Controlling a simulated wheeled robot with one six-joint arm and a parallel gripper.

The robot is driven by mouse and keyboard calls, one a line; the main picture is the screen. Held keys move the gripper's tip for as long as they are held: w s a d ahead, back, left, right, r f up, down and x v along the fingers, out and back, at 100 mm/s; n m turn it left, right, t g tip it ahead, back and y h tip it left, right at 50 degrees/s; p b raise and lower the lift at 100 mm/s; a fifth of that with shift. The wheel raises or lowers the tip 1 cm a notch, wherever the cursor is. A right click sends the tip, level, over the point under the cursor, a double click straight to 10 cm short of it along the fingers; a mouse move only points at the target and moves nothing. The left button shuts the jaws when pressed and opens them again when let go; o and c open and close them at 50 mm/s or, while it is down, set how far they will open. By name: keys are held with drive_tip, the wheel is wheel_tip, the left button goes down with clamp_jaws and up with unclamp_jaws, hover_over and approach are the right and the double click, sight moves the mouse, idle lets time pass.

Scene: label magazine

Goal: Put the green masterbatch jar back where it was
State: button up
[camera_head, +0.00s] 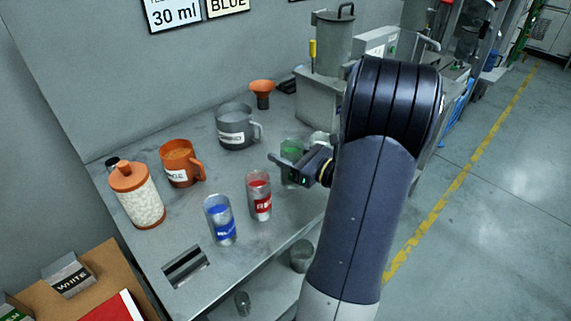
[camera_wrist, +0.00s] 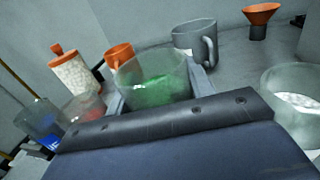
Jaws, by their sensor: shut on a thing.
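The green masterbatch jar (camera_head: 291,146) is a clear cup with green granules inside. It also shows in the wrist view (camera_wrist: 155,88), upright or nearly so. My gripper (camera_head: 288,167) is shut on it, with one finger on each side in the wrist view (camera_wrist: 158,98). I cannot tell whether its base touches the bench. The red jar (camera_head: 258,190) and the blue jar (camera_head: 220,220) stand on the grey bench (camera_head: 180,228), left of and nearer than the green jar. My gripper and arm hide part of the green jar.
An orange jug (camera_head: 180,166), a grey jug (camera_head: 235,130) and an orange funnel (camera_head: 262,88) stand behind. A pellet jar (camera_head: 136,200) stands at left, near a slot (camera_head: 186,267). A clear cup with white contents (camera_wrist: 294,98) stands close at right in the wrist view.

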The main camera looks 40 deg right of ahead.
drive_tip(key=shift+f, duration=1.55)
drive_tip(key=shift+f+b, duration=0.2)
drive_tip(key=shift+b, duration=0.15)
drive_tip(key=o, duration=1.2)
drive_tip(key=shift+c, duration=0.2)
drive_tip(key=shift+r, duration=0.1)
drive_tip(key=shift+r, duration=0.15)
drive_tip(key=v, duration=1.2)
drive_tip(key=shift+w, duration=0.1)
